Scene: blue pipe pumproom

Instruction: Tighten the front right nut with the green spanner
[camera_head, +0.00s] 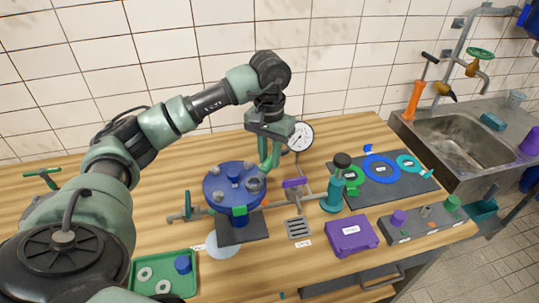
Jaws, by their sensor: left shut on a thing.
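My left gripper (268,133) hangs over the back right of the round blue flange (214,192), pointing down. It is shut on a slim green piece (270,157), which looks like the green spanner; its lower end comes down near the flange's right rim. Whether it touches a nut cannot be told. A grey nut (254,184) stands at the right of the flange's top, and a blue knob (234,170) rises near its middle. A green patch (240,216) shows on the flange's front side. My right gripper is out of view.
A dark mat (392,187) at the right bears green, blue and teal ring-shaped things. A sink (465,140) is at the far right.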

